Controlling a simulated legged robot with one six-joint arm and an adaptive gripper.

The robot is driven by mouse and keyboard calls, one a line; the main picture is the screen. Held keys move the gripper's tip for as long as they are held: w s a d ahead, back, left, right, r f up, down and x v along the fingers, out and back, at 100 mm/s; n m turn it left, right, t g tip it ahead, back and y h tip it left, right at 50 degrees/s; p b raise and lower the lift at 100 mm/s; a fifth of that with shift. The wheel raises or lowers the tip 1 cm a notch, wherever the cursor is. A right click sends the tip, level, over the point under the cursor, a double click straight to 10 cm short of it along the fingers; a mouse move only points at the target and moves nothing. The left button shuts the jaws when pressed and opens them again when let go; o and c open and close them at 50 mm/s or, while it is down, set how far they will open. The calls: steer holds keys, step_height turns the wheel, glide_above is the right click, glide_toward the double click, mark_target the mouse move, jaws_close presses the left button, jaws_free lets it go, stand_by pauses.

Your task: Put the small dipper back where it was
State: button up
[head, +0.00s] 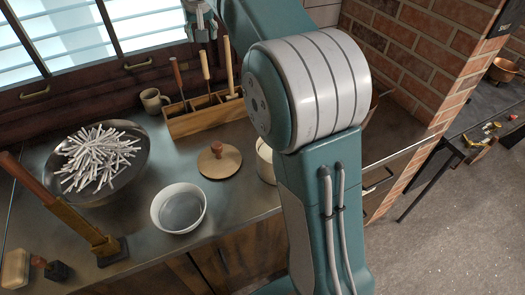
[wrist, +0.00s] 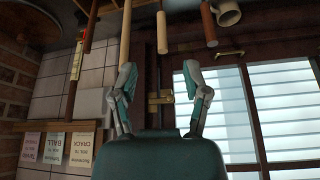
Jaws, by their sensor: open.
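A wooden rack (head: 205,121) with compartments stands at the back of the counter. Three upright wooden-handled tools stand in it: a reddish-brown one (head: 177,78), a middle one (head: 205,66) and a pale one (head: 229,66). Their lower ends are hidden, so I cannot tell which is the small dipper. My gripper (head: 201,32) is above the rack, cut by the top edge. In the wrist view my gripper (wrist: 160,70) is open with nothing between its fingers. That view looks upside down; the middle handle (wrist: 161,32) points into the gap, apart from the fingers.
A white bowl (head: 180,208), round wooden lid (head: 219,161) and mug (head: 153,100) stand on the counter. A cream pot (head: 265,160) is partly behind my arm.

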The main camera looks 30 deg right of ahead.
steer(key=s+f, duration=0.4)
steer(key=s, duration=0.8)
steer(key=s+f+n, duration=0.1)
steer(key=s+f, duration=0.2)
steer(key=s, duration=0.9)
steer(key=s+f+n, duration=0.1)
steer(key=s+f, duration=0.3)
steer(key=s, duration=0.7)
steer(key=shift+s+a+f+t+y, duration=0.35)
steer(key=shift+s+a+t+y, duration=0.05)
